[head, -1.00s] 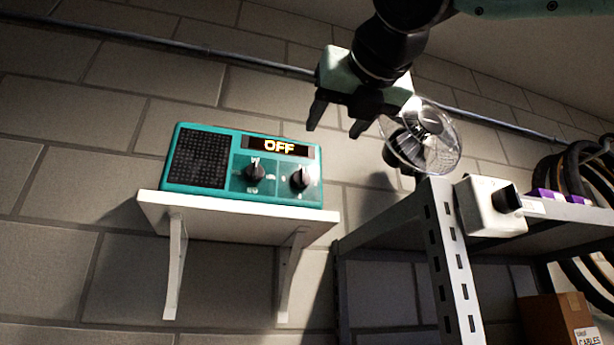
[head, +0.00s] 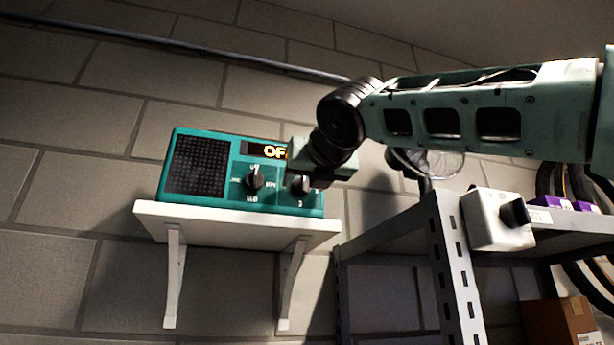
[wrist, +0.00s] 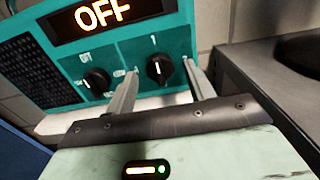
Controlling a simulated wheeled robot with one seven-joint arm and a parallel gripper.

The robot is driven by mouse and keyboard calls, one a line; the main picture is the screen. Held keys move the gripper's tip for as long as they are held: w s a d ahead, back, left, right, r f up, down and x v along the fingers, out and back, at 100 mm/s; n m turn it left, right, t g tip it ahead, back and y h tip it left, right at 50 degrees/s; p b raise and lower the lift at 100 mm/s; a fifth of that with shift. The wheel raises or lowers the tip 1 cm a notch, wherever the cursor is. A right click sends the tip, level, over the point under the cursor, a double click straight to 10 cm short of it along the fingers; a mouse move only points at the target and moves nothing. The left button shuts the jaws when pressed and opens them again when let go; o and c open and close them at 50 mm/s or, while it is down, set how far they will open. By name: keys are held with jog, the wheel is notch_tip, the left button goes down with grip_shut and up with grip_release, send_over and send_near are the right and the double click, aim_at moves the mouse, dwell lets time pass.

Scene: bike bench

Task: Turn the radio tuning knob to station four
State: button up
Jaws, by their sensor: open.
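The teal radio (head: 212,165) sits on a white wall shelf, with a dark speaker grille on its left. Its display (wrist: 100,18) reads OFF. The left knob (head: 255,178) is fully visible with markings around it. The right knob (head: 299,185) is partly covered by my gripper in the head view; it is the black knob (wrist: 159,69) with a white pointer line in the wrist view. My gripper (wrist: 158,83) is open, its two fingers reaching towards the radio face on either side of the right knob. I cannot tell whether they touch it.
The white shelf (head: 150,212) hangs on brackets on a block wall. A metal rack (head: 447,260) stands to the right, with a white box with a black knob (head: 490,220), purple boxes and a cardboard box (head: 556,320). A clear round lamp (head: 440,163) is behind my arm.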

jog(key=shift+c, duration=0.3)
jog(key=c, duration=0.9)
